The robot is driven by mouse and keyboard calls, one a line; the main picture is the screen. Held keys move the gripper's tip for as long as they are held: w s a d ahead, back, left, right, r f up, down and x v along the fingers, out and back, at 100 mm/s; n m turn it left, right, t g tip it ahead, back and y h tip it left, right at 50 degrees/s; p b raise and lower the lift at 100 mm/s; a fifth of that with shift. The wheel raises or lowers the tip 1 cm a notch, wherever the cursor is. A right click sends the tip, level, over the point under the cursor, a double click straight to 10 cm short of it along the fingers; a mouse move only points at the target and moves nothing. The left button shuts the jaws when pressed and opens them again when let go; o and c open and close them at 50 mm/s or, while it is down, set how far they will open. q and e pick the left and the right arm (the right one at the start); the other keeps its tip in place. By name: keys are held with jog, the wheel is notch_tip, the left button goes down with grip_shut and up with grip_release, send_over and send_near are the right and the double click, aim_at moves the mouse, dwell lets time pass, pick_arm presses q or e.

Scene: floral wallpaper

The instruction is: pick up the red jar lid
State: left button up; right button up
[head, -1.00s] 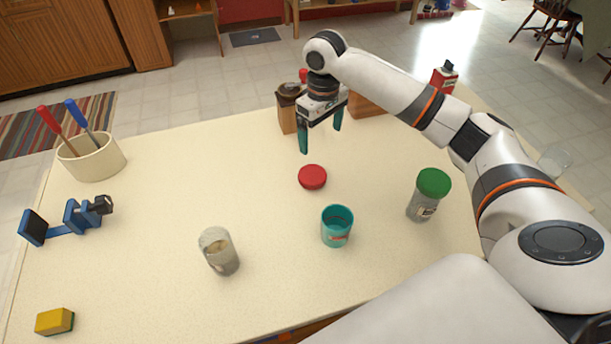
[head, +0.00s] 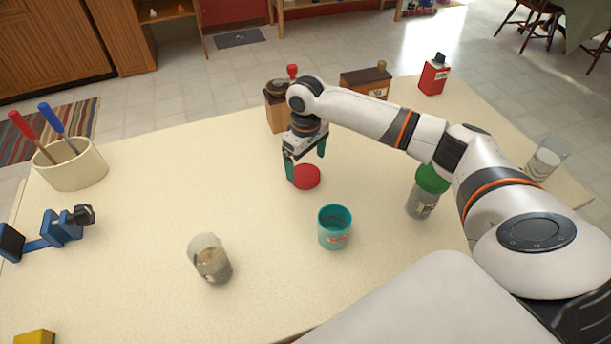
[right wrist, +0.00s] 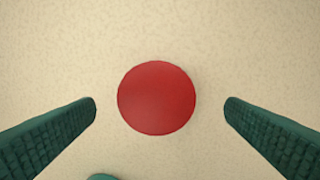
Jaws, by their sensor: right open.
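The red jar lid (head: 307,177) lies flat on the cream table. In the right wrist view the red jar lid (right wrist: 157,97) sits between the two green fingers, with a gap on each side. My right gripper (head: 306,166) is open and empty, low over the lid; its near finger covers a little of the lid's left edge in the head view. In the right wrist view the open fingertips of the right gripper (right wrist: 160,108) flank the lid. My left gripper is not in view.
A teal cup (head: 334,228) stands in front of the lid, and a glass (head: 210,259) stands left of it. A green-lidded jar (head: 424,195) is to the right. A wooden grinder (head: 278,107) stands behind. A utensil crock (head: 72,166) is far left.

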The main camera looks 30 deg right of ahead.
aim_at(305, 173)
notch_tip(305, 173, down, 4)
jog(key=shift+a+r, duration=0.15)
jog(key=shift+r, duration=0.05)
jog(key=shift+s, duration=0.1)
jog(key=c, duration=1)
notch_tip(305, 173, up, 10)
jog(key=shift+c, duration=0.2)
jog(key=s+a+r+m+p, duration=0.1)
jog(key=s+a+r+m, duration=0.1)
jog(key=s+a, duration=1.1)
jog(key=shift+s+a+r+m, duration=0.15)
jog(key=shift+s+r+m, duration=0.35)
jog(key=shift+s, duration=0.5)
